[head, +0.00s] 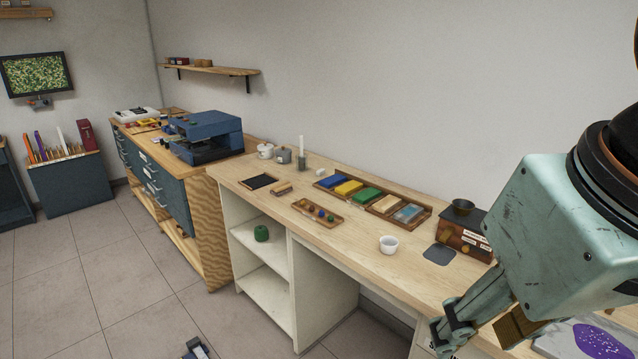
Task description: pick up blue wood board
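A flat blue block (332,181) lies at the left end of a long wooden tray on the bench. It is the only small blue piece of board-like shape I make out on the bench; whether it is wood I cannot tell. Yellow (348,187) and green (367,195) blocks lie beside it in the same tray (427,212). My gripper (478,336) is at the lower right, well apart from the blue block. Its fingertips are partly cut off by the frame edge, and a brown piece shows beside the finger. Whether it is open or shut is unclear.
A small ball tray (318,213), a white cup (388,245), a dark pad (439,253) and a wooden box with a dark bowl (463,208) share the bench (345,256). A candle (302,147) and pots stand at its far end. The floor in front is mostly clear.

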